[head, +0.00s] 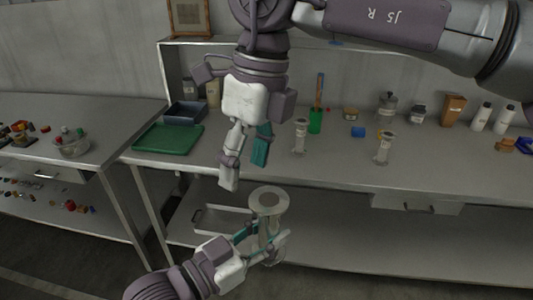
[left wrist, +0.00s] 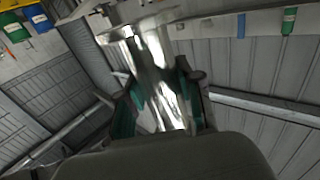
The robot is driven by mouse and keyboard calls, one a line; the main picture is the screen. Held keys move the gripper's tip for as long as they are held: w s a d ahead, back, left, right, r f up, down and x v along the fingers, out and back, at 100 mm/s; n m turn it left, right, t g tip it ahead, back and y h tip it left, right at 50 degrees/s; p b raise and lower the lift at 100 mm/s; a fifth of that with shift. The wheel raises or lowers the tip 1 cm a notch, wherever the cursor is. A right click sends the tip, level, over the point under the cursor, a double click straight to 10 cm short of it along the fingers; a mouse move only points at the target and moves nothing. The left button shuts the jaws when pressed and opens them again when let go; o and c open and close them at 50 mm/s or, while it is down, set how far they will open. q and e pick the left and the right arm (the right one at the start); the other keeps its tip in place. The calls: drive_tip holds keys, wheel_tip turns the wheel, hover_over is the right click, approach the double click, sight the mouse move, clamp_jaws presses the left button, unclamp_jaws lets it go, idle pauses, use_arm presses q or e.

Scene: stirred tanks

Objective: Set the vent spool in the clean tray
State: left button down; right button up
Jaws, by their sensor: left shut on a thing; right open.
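The vent spool (head: 269,203), a pale metallic pipe piece with a wide round flange on top, is held above the floor in front of the bench. My left gripper (head: 266,243) is shut around its body. In the left wrist view the shiny spool (left wrist: 157,75) stands between the teal pads of my left gripper (left wrist: 160,108). My right gripper (head: 245,165) hangs open and empty above the spool, over the bench's front edge. A green tray (head: 168,139) lies at the bench's left end, with a blue tray (head: 186,112) behind it. I cannot tell which tray is the clean one.
Two similar flanged pieces (head: 300,136) (head: 384,148) stand on the bench (head: 340,165). Bottles, jars and a brown box (head: 453,110) stand behind them. A side table (head: 60,120) at left holds a glass dish (head: 72,147). A pale open tray (head: 221,220) sits on the lower shelf.

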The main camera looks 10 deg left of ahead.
sight(267, 215)
drive_tip(key=shift+w+d+r+t+h, duration=0.1)
drive_tip(key=shift+d+r+t+h, duration=0.2)
drive_tip(key=shift+d, duration=0.35)
drive_tip(key=shift+w+d+r+t+h, duration=0.15)
drive_tip(key=shift+d+t+h, duration=0.2)
drive_tip(key=shift+d, duration=0.25)
drive_tip(key=shift+d+f, duration=0.1)
drive_tip(key=shift+d, duration=0.1)
wheel_tip(267, 215, down, 12)
drive_tip(key=shift+r, duration=0.2)
drive_tip(key=c, duration=1.1)
use_arm(q)
drive_tip(key=c, duration=0.7)
unclamp_jaws()
use_arm(e)
drive_tip(key=shift+c, duration=0.5)
use_arm(q)
drive_tip(key=shift+f, duration=0.1)
